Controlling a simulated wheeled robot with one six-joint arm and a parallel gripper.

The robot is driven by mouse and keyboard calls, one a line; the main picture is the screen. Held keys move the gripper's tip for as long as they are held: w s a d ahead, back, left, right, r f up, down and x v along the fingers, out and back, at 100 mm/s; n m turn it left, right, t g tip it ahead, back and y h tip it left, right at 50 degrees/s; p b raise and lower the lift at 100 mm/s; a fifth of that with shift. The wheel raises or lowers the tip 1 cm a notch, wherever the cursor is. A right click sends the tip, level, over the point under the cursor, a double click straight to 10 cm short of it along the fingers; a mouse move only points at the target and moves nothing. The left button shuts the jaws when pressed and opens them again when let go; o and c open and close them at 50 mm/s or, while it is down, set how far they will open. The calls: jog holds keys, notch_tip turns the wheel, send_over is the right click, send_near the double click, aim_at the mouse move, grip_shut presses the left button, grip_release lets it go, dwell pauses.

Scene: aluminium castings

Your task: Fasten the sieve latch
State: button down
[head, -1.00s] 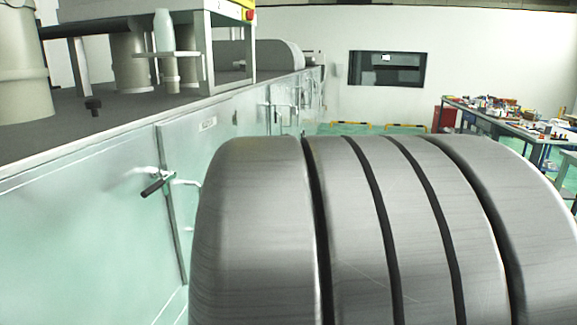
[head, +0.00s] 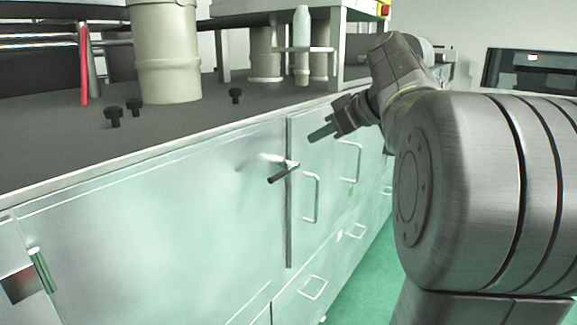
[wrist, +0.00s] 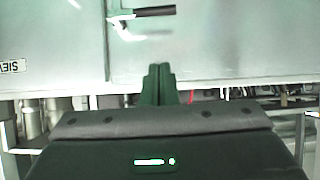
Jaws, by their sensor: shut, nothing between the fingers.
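The latch (head: 281,172) is a metal lever with a black grip, mounted on the green cabinet front beside the vertical door seam. In the head view its grip slants down and left. In the wrist view, which looks upside down, the black grip (wrist: 154,11) lies nearly level at the top edge, beside the seam. My gripper (head: 322,132) is in front of the cabinet, up and right of the latch in the head view. Its two green fingers (wrist: 158,84) are shut together, empty and apart from the latch. A label (wrist: 13,66) reading in part "SIEV" sits on the panel.
Above the cabinet is a dark worktop (head: 60,140) with a beige cylinder (head: 165,55), black knobs (head: 113,116) and a white bottle (head: 301,28). Pull handles (head: 311,197) stick out right of the latch. Green floor (head: 365,275) shows clear along the cabinet.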

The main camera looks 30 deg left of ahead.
jog(key=p, duration=0.3)
send_over(286, 168)
jog(key=s+d, duration=0.3)
jog(key=s, duration=0.1)
notch_tip(286, 168, down, 5)
jog(key=f, duration=0.4)
jog(key=shift+w+a+f, duration=0.15)
jog(key=shift+a+f, duration=0.1)
jog(key=shift+a, duration=0.15)
jog(key=shift+f, duration=0.2)
jog(key=shift+f+b, duration=0.1)
jog(key=shift+b, duration=0.7)
